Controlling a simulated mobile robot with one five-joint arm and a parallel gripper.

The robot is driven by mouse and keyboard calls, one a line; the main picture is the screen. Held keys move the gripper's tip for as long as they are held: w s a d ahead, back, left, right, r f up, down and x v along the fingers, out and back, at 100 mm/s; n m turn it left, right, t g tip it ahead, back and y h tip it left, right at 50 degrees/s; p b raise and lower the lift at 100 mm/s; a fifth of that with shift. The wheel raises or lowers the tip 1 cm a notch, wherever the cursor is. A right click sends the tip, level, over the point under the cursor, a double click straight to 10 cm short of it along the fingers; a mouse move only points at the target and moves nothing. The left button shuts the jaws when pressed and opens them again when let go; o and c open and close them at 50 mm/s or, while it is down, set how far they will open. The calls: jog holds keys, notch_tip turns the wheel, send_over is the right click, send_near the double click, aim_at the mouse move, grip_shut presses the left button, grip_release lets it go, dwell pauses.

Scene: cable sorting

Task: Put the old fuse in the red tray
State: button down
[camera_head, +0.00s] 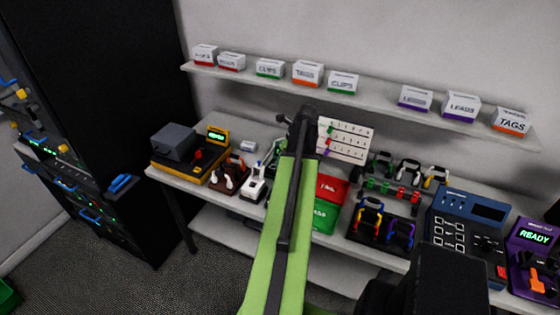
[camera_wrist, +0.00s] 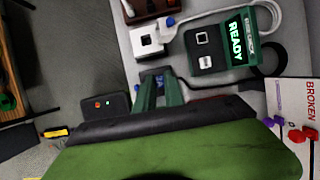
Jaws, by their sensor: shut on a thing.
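The red tray (camera_head: 333,187), labelled FAIL, stands on the bench just right of my arm in the head view, partly hidden by it. A thin strip of red shows behind my gripper in the wrist view. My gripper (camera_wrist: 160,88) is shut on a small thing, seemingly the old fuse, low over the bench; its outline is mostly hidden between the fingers. In the head view my green arm hides the fingers and what they hold.
A green tester (camera_wrist: 222,45) reading READY, with a pale cable, is close beyond my gripper. A green tray (camera_head: 325,216) stands in front of the red one. A board marked BROKEN (camera_wrist: 295,100) stands right. A shelf (camera_head: 380,98) with several boxes runs above.

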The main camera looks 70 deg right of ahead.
jog(key=shift+r, duration=0.5)
jog(key=shift+f, duration=0.1)
notch_tip(320, 180, down, 4)
jog(key=b, duration=0.4)
jog(key=shift+f, duration=0.15)
jog(key=shift+r, duration=0.25)
jog(key=shift+w+a+p, duration=0.1)
jog(key=shift+w+p, duration=0.15)
jog(key=shift+p, duration=0.05)
jog(key=shift+w+a, duration=0.35)
jog(key=shift+w, duration=0.2)
